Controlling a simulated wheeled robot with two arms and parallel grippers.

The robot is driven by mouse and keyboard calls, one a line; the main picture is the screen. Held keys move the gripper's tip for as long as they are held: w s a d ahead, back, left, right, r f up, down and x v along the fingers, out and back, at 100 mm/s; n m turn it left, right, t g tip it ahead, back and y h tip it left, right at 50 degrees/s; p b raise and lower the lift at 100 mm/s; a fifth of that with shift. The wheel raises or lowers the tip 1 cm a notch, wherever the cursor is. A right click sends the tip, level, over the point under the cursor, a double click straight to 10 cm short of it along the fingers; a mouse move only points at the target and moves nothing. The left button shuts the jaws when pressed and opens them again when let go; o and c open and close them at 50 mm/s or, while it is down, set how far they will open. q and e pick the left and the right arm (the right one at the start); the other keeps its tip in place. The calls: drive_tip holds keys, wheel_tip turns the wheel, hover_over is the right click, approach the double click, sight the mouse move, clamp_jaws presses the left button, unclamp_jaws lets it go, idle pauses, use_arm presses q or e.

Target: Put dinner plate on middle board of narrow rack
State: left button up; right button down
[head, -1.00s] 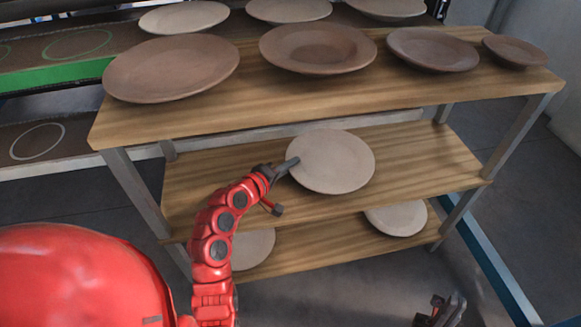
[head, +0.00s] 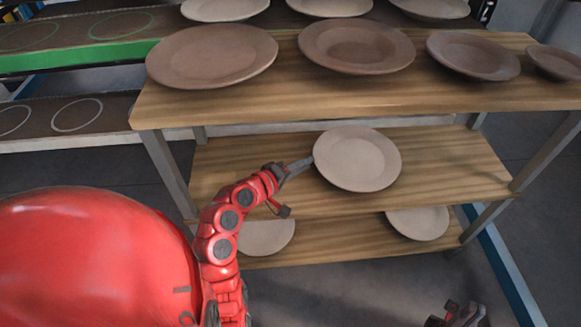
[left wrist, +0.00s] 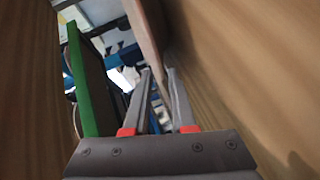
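The pale dinner plate (head: 357,158) is over the middle board (head: 455,165) of the wooden rack, slightly tilted; whether it touches the board is unclear. My left gripper (head: 302,165) is shut on its left rim. In the left wrist view the plate (left wrist: 149,35) shows edge-on between the fingertips of my left gripper (left wrist: 160,85), with a wooden board (left wrist: 240,60) close on the right. My right gripper (head: 462,314) is at the bottom edge of the head view, away from the rack; its finger opening is unclear.
The top board (head: 300,97) holds several brown plates and overhangs the middle board. The bottom board (head: 340,235) holds two pale plates, left (head: 266,237) and right (head: 417,222). Behind stands another rack with a green edge (head: 60,60). The middle board is clear either side of the plate.

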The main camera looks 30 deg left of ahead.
use_arm(q)
drive_tip(key=p+v, duration=0.1)
drive_tip(key=v, duration=0.5)
drive_tip(key=shift+s, duration=0.25)
